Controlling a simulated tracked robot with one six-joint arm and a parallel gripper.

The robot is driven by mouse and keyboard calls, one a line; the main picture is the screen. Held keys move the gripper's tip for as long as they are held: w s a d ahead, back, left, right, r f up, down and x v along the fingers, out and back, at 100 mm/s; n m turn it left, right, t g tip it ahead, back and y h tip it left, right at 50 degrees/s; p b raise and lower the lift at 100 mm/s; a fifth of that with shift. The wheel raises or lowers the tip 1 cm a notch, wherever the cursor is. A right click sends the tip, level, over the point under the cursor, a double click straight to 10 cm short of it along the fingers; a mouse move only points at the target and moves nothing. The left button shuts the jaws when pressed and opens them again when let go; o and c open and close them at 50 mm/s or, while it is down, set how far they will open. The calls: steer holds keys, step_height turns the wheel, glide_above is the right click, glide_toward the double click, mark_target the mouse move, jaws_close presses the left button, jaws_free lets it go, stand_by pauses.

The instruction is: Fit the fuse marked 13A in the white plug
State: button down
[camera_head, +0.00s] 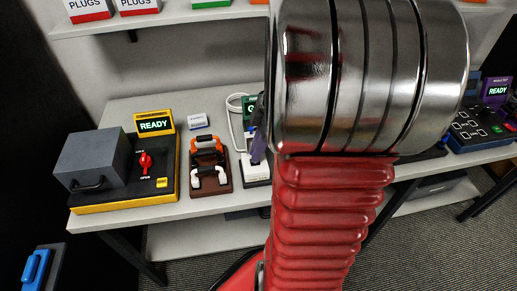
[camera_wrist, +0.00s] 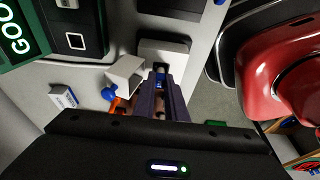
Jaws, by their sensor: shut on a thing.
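The white plug (camera_head: 255,168) is on the bench in the head view, and its pale body (camera_wrist: 170,50) also shows in the wrist view. My gripper (camera_head: 259,145) is over it with its purple fingers pointing down. In the wrist view the fingertips (camera_wrist: 160,76) are at the plug and close together on a small thing with a bluish end (camera_wrist: 160,68), seemingly a fuse. Its marking cannot be read, and most of it is hidden between the fingers. I cannot tell whether it touches the plug. A white block (camera_wrist: 125,75) with a blue knob stands just left of the fingers.
A rack with orange and white handled tools (camera_head: 207,163) stands left of the plug. Farther left is a grey-lidded box (camera_head: 90,160) on a yellow-edged base. A green-lit sign (camera_wrist: 20,35) stands behind the plug. My arm hides the bench's middle in the head view.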

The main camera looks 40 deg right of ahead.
steer(key=shift+f, duration=0.45)
stand_by(0.8)
steer(key=c, duration=1.7)
jaws_free()
steer(key=shift+o, duration=0.3)
steer(key=o, duration=0.3)
steer(key=shift+w, duration=0.15)
steer(key=shift+c, duration=0.3)
steer(key=shift+r, duration=0.2)
